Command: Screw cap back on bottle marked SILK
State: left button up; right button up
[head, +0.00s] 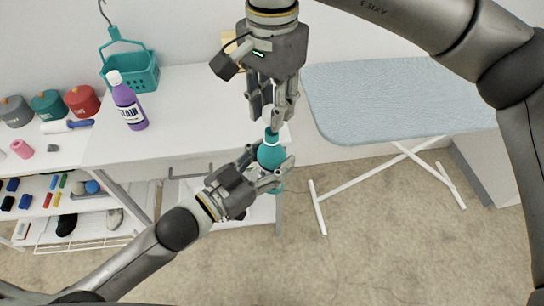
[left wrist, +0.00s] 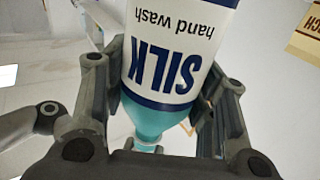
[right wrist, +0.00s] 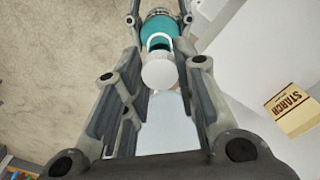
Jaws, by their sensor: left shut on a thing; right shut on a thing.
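The teal SILK hand wash bottle (head: 272,157) stands roughly upright in my left gripper (head: 262,170), whose fingers close around its body. Its white label with dark blue SILK lettering (left wrist: 170,68) appears upside down in the left wrist view. My right gripper (head: 270,112) points down from above, directly over the bottle, and is shut on the white cap (right wrist: 158,72). The cap is at the top of the bottle's teal neck, with a white ring lower on the neck. Whether the cap is seated on the thread cannot be told.
A purple STAIN bottle (head: 128,104) and a teal basket (head: 133,73) are on the white table (head: 190,112) to the left. A blue ironing board (head: 390,100) stands at right. A STARCH box (right wrist: 298,104) is near the right gripper.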

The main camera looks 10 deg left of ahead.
aim_at(271, 132)
jog(key=shift+f, duration=0.75)
jog(key=shift+f, duration=0.9)
jog(key=shift+f, duration=0.5)
